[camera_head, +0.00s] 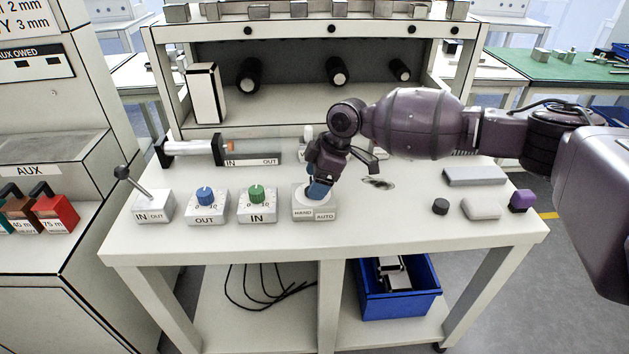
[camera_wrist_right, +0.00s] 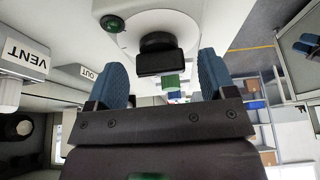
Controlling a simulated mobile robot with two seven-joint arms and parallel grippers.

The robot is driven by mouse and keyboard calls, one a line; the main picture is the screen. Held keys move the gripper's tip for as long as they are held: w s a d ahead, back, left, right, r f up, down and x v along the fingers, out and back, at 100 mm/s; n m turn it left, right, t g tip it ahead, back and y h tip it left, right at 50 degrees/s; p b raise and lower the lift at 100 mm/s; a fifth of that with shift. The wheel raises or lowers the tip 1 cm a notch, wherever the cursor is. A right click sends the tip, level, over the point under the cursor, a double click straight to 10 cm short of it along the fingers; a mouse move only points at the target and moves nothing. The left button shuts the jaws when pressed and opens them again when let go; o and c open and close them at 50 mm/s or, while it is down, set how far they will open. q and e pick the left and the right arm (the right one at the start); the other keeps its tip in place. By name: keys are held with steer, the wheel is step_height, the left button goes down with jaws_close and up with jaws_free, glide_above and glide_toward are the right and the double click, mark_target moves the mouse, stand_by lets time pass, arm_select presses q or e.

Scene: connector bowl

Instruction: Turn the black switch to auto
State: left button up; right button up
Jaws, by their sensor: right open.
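The switch box (camera_head: 314,214) with HAND and AUTO labels stands near the table's front edge in the head view. Its knob is hidden there by my right gripper (camera_head: 320,189), which points down over the box's round white plate. In the right wrist view, the black switch (camera_wrist_right: 161,54) shows on the white round plate (camera_wrist_right: 184,27). My right gripper (camera_wrist_right: 160,75) is open there, its two blue fingers apart on either side of the switch. Contact with the switch cannot be told. My left gripper is not in view.
To the left stand the green IN knob (camera_head: 257,194), the blue OUT knob (camera_head: 205,195) and a lever box (camera_head: 153,207). A black knob (camera_head: 440,206), a grey block (camera_head: 481,209) and a purple block (camera_head: 521,201) lie right. A blue bin (camera_head: 400,304) sits below.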

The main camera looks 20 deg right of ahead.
steer(key=shift+a+f, duration=0.15)
steer(key=shift+f, duration=0.1)
steer(key=shift+c, duration=0.2)
